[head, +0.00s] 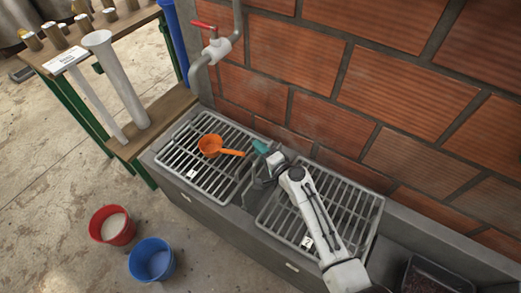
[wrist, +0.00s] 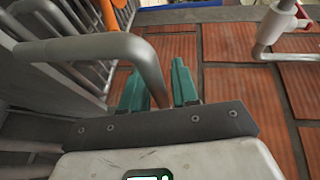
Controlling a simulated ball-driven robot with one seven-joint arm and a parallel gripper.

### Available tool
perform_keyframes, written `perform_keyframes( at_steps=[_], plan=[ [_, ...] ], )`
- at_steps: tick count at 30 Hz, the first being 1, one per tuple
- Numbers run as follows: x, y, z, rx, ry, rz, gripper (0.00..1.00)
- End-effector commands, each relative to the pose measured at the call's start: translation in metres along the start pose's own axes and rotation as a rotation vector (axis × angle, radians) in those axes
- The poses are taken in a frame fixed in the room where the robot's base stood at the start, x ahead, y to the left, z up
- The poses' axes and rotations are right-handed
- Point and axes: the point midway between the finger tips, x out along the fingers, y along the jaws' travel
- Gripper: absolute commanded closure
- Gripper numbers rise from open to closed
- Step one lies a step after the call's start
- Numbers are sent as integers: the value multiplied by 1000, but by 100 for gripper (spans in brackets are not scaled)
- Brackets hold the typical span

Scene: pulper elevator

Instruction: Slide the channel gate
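My gripper (head: 263,148) has teal fingers and sits over the gap between the two grates, near the brick wall. In the wrist view my gripper (wrist: 160,88) has its two fingers apart. A thick grey bent bar (wrist: 95,47), which looks like the handle of the channel gate, comes in from the left and bends down between the fingers. Its lower end is hidden behind my gripper's front plate, and I cannot tell whether a finger touches it. In the head view the grey gate parts (head: 257,188) show in the gap, partly covered by my arm.
An orange scoop (head: 211,145) lies on the left grate (head: 188,170). The right grate (head: 362,205) lies under my arm. A pipe with a red-handled valve (head: 216,48) is on the wall. Red (head: 112,226) and blue (head: 151,260) buckets stand on the floor in front.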

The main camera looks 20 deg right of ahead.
Motion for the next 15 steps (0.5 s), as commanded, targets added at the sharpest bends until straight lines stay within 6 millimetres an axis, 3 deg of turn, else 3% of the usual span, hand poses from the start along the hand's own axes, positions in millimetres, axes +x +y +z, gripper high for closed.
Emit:
perform_keyframes(
  at_steps=[9,15],
  plan=[
    [0,0,0,0,0,0,100],
    [0,0,0,0,0,0,100]
  ],
)
